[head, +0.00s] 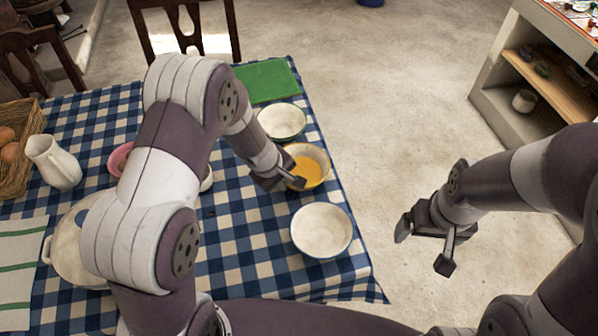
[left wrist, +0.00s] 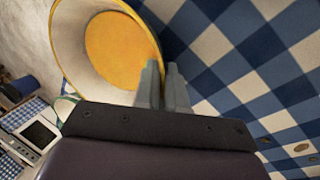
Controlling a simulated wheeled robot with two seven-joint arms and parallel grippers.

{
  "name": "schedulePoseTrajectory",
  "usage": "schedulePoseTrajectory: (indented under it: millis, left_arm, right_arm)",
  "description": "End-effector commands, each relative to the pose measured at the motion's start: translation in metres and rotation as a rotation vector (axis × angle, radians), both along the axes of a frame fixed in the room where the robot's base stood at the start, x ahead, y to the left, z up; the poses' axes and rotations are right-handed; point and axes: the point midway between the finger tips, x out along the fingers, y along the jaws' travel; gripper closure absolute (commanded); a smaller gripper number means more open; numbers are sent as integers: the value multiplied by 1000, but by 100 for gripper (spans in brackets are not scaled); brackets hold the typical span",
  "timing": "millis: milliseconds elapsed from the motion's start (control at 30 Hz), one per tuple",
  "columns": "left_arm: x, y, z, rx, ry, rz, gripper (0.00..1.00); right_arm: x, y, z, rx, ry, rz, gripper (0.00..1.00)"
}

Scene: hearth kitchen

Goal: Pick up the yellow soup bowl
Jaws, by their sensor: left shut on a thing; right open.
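The yellow soup bowl (head: 312,168), a pale bowl with yellow-orange soup, is near the right edge of the checked table (head: 250,235). In the left wrist view the bowl (left wrist: 110,50) fills the upper left. My left gripper (head: 296,183) is shut on the bowl's rim at its near left side, and its fingers (left wrist: 163,85) hide that bit of rim. Whether the bowl is clear of the cloth I cannot tell. My right gripper (head: 424,245) is open and empty, out over the floor to the right of the table.
A white bowl (head: 321,231) stands in front of the soup bowl and another white bowl (head: 282,122) behind it. A green mat (head: 267,81), a white jug (head: 53,162) and a basket (head: 18,172) are on the table. A shelf unit (head: 490,80) stands at right.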

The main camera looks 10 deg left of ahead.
Motion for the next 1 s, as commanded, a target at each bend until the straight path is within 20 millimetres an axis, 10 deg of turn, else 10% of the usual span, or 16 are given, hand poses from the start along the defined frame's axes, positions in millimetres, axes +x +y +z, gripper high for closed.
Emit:
schedulePoseTrajectory:
  millis: [1000]
  left_arm:
    - [-31,-30,66,-1,1,-6,100]
  right_arm:
    - [0,0,22,0,0,0,6]
